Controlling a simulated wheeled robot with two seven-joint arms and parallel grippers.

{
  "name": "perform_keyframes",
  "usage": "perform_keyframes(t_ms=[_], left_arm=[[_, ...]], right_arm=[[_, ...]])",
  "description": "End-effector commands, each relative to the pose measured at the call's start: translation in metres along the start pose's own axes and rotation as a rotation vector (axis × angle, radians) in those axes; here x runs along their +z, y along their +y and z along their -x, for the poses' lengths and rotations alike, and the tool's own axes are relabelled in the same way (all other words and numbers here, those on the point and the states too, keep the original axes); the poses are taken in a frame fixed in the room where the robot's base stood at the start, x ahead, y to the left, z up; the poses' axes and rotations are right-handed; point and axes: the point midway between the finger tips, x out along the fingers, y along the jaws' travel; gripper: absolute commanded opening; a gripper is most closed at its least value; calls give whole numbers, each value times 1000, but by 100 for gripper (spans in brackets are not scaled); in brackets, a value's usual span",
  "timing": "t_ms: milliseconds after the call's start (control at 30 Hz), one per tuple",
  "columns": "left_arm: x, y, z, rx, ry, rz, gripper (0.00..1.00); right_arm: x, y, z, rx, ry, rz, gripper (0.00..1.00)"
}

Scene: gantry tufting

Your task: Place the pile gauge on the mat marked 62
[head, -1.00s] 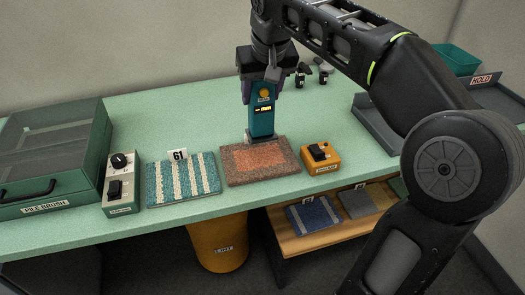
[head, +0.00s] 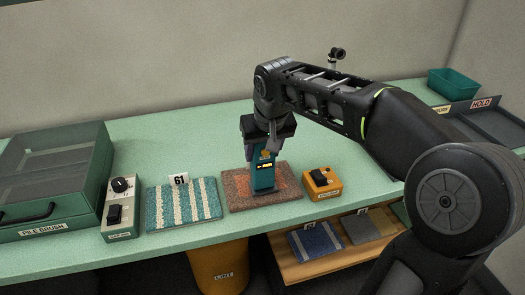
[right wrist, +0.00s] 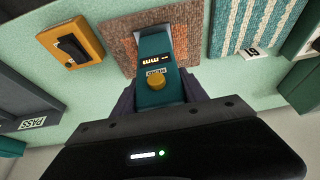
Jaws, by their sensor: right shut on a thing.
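The pile gauge (head: 263,175) is a teal upright block with a lit display and a yellow button. My right gripper (head: 264,150) is shut on its upper part. The gauge is upright over the middle of a red-brown mat (head: 235,199); whether its foot touches is hard to tell. In the right wrist view the gauge (right wrist: 155,62) overlaps the mat (right wrist: 126,22), between my fingers (right wrist: 160,92). No number shows on this mat; any tag behind it is hidden by the gauge and gripper. My left gripper is not in view.
A striped mat marked 61 (head: 184,206) lies left of the red-brown mat, an orange switch box (head: 322,184) right. A grey control box (head: 121,207) and pile brush case (head: 50,190) stand left. More mats (head: 316,241) lie on a lower shelf. The bench behind is clear.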

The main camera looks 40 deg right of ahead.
Motion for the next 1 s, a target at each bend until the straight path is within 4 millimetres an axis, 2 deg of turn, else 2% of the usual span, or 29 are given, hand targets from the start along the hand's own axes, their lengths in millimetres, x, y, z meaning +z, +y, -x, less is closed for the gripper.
perform_keyframes(t_ms=[400,433,700,1000], left_arm=[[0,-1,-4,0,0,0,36],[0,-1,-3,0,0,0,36],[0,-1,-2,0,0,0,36],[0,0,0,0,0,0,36]], right_arm=[[2,0,-6,-1,4,0,0],[2,0,-5,-1,2,0,52],[2,0,-5,-1,2,0,73],[0,0,-2,-1,2,0,73]])
